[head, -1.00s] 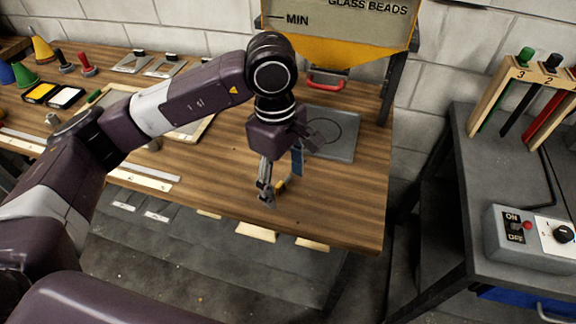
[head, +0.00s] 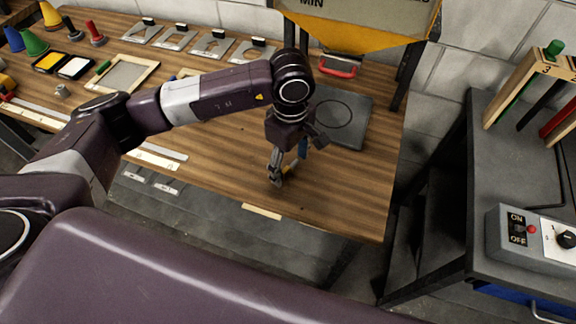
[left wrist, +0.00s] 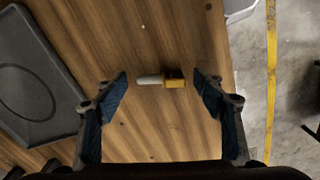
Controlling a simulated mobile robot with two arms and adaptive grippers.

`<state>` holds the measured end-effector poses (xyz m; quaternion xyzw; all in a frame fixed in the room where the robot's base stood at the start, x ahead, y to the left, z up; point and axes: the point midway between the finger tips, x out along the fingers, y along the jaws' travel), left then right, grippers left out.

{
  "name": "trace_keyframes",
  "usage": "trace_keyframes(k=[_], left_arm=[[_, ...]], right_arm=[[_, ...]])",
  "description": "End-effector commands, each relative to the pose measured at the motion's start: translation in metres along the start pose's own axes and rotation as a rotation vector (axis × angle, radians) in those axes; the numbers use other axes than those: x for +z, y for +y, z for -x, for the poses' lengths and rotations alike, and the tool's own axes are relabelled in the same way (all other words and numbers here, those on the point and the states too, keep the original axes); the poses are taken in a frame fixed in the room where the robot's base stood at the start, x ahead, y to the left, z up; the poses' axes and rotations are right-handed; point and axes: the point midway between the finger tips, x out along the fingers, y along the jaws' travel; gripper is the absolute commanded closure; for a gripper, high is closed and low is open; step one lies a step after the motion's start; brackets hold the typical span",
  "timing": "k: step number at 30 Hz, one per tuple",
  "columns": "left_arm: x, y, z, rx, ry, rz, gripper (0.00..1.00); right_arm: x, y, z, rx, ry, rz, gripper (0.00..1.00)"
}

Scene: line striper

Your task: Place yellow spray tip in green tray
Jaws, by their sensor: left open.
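I cannot make out a green tray in either view. My right gripper is not in view.
A dark grey tray with a circle mark (head: 352,138) lies beyond my gripper, below a hopper (head: 360,22) with a red handle. Framed screens, cones and ink pads stand at the table's left. The wood (head: 350,200) near the gripper is clear.

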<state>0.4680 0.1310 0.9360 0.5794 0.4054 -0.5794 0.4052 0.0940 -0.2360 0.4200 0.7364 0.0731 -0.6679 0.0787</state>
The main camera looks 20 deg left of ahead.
Motion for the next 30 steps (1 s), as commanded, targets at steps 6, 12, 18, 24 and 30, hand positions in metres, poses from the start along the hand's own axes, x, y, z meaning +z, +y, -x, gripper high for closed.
trace_keyframes(k=[6, 12, 18, 24, 30], left_arm=[[0.0, 0.0, 0.0, 0.0, 0.0, 0.0, 0.41], [0.0, 0.0, 0.0, 0.0, -0.001, 0.0, 0.63], [0.0, 0.0, 0.0, 0.0, -0.001, 0.0, 0.77], [0.0, 0.0, 0.002, 0.001, -0.001, 0.0, 0.77], [0.0, 0.002, 0.017, 0.005, -0.001, 0.0, 0.77]], right_arm=[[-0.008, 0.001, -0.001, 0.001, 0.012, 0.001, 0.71], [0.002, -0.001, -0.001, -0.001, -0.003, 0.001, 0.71], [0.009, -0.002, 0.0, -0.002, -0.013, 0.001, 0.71], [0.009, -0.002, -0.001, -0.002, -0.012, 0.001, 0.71], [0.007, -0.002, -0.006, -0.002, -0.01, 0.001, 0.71]])
